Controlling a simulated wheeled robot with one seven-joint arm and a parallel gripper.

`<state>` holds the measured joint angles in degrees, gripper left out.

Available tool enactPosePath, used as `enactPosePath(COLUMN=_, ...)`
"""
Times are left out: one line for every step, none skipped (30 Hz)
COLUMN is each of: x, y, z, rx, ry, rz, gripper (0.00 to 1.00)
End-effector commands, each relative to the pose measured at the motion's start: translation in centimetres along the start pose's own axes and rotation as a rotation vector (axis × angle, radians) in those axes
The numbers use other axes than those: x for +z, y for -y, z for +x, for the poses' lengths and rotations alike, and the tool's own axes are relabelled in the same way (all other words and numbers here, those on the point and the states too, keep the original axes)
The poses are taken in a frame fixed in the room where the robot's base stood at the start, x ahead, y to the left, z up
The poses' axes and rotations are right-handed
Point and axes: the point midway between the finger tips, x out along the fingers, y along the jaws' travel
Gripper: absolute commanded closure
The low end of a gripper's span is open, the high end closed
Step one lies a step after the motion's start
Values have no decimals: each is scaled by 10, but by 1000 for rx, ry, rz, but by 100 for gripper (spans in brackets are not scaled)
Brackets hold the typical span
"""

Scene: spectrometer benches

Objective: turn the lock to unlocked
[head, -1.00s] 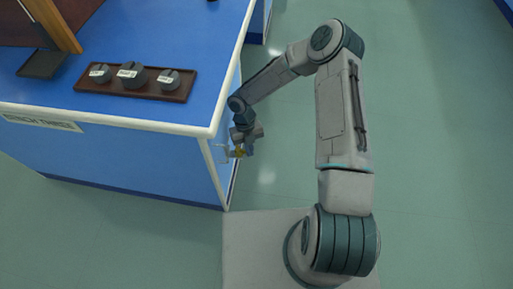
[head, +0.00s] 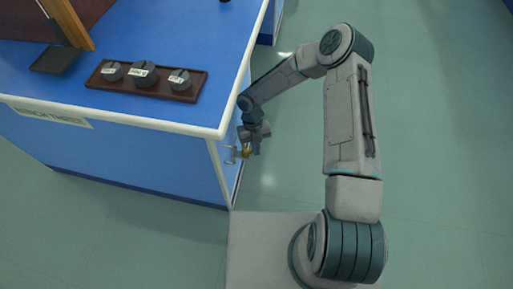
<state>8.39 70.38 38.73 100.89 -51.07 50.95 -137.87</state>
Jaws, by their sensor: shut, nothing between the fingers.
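A small brass-coloured part (head: 246,153), likely the lock, shows at the end face of the blue bench (head: 140,165), below its front right corner. A pale grey fitting (head: 231,155) sits just left of it. My gripper (head: 254,148) is at the end of my arm, close to the brass part. The fingers are small and partly hidden by the wrist; they look shut with nothing between them. I cannot tell whether they touch the brass part or which way the lock is turned.
A dark flat plate (head: 55,61) and a wooden post (head: 68,22) stand at the left. The green floor (head: 440,150) right of my arm is clear.

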Motion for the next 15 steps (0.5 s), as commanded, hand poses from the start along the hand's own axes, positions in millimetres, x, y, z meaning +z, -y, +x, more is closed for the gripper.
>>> enactPosePath(x=0, y=0, z=0, rx=0, ry=0, rz=0, gripper=100)
enactPosePath(x=0, y=0, z=0, rx=0, ry=0, rz=0, gripper=100)
enactPosePath(x=0, y=0, z=0, rx=0, ry=0, rz=0, gripper=100)
enactPosePath(x=0, y=0, z=0, rx=0, ry=0, rz=0, gripper=100)
enactPosePath(x=0, y=0, z=0, rx=0, ry=1, rz=0, gripper=100)
enactPosePath(x=0, y=0, z=0, rx=0, ry=1, rz=0, gripper=100)
enactPosePath(x=0, y=0, z=0, rx=0, ry=1, rz=0, gripper=100)
enactPosePath(x=0, y=0, z=0, rx=0, ry=1, rz=0, gripper=100)
enactPosePath(x=0, y=0, z=0, rx=0, ry=1, rz=0, gripper=100)
enactPosePath(x=0, y=0, z=-1, rx=0, ry=1, rz=0, gripper=100)
enactPosePath(x=0, y=0, z=-2, rx=0, ry=1, rz=0, gripper=100)
enactPosePath(x=0, y=0, z=-4, rx=0, ry=2, rz=0, gripper=100)
enactPosePath(x=0, y=0, z=-6, rx=0, ry=2, rz=1, gripper=100)
enactPosePath(x=0, y=0, z=-9, rx=0, ry=3, rz=1, gripper=100)
enactPosePath(x=0, y=0, z=-13, rx=0, ry=4, rz=1, gripper=100)
